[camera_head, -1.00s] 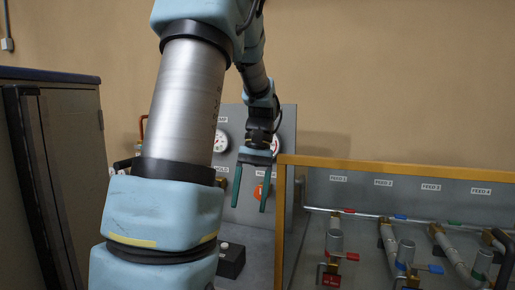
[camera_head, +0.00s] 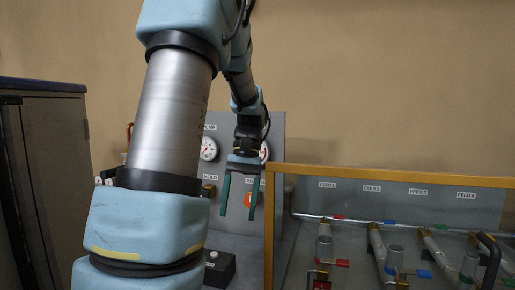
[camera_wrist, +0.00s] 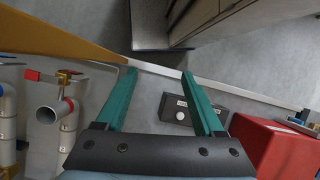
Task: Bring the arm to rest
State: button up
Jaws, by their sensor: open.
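My gripper (camera_head: 238,197) hangs from my arm with its two green fingers pointing down, apart and empty, in front of the grey gauge panel (camera_head: 275,135) in the head view. My arm's large blue and silver links fill the left middle of the head view and hide part of the panel.
A yellow-framed bench (camera_head: 400,176) with pipes and coloured valve handles stands at the right. A dark cabinet (camera_head: 45,180) stands at the left. A black box with a pale button (camera_wrist: 180,114) and a red box (camera_wrist: 275,150) lie below the gripper.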

jog(key=s+a+f+t+h+b, duration=0.1)
jog(key=s+f+t, duration=0.4)
jog(key=f, duration=0.8)
jog(key=s+a+b, duration=0.1)
jog(key=s, duration=0.1)
jog(key=shift+s+a+t+h, duration=0.35)
jog(key=shift+s+t+h, duration=0.05)
jog(key=shift+c, duration=0.2)
